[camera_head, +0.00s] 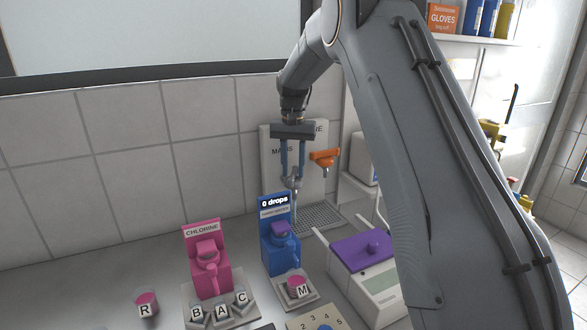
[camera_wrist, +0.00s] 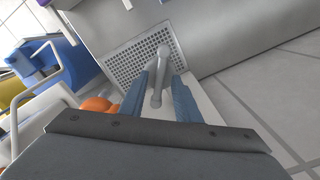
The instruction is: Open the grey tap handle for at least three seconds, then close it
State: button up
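The grey tap (camera_head: 295,203) stands out from a pale panel marked "MAINS" on its left part. My gripper (camera_head: 293,176) points down at the grey tap, its two blue fingers apart. In the wrist view, the grey tap (camera_wrist: 160,58) runs between the fingers of my gripper (camera_wrist: 161,78), with the grey handle (camera_wrist: 156,98) in the gap. I see space beside the handle, and I cannot tell whether either finger touches it. No water stream shows.
An orange tap (camera_head: 324,158) is close to the right of my gripper. A drain grate (camera_head: 322,216) lies below. A blue dispenser reading "0 drops" (camera_head: 279,245), a pink chlorine dispenser (camera_head: 206,265) and a purple-topped device (camera_head: 362,250) stand in front. Tiled wall behind.

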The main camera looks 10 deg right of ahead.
aim_at(293, 172)
notch_tip(293, 172, up, 8)
jog(key=shift+f+b, duration=0.15)
jog(key=shift+b, duration=1.1)
